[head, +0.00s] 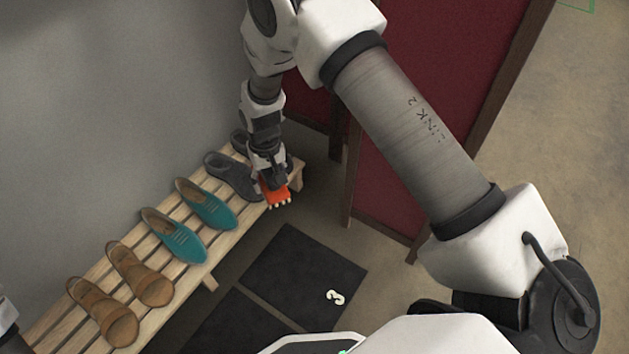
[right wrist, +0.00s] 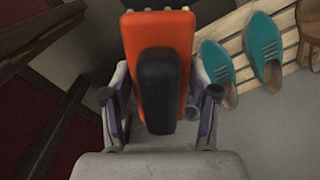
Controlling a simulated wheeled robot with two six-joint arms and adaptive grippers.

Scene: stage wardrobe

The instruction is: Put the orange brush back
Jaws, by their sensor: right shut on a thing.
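The orange brush (head: 274,190) is at the far right end of the slatted wooden bench, with pale bristles along its lower edge. My right gripper (head: 271,180) is shut on it. In the right wrist view the brush (right wrist: 180,50) stands between the two fingers of the gripper (right wrist: 160,105), and a black part of it faces the camera. I cannot tell whether the brush touches the bench. At the left edge of the head view a small piece of my left arm shows, but its gripper does not.
On the bench (head: 205,262) stand brown sandals (head: 140,275), teal shoes (head: 205,205) and dark grey shoes (head: 232,175). Dark mats (head: 303,268), one marked 3, lie on the floor before it. A red folding screen (head: 400,130) with wooden posts stands right of the bench.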

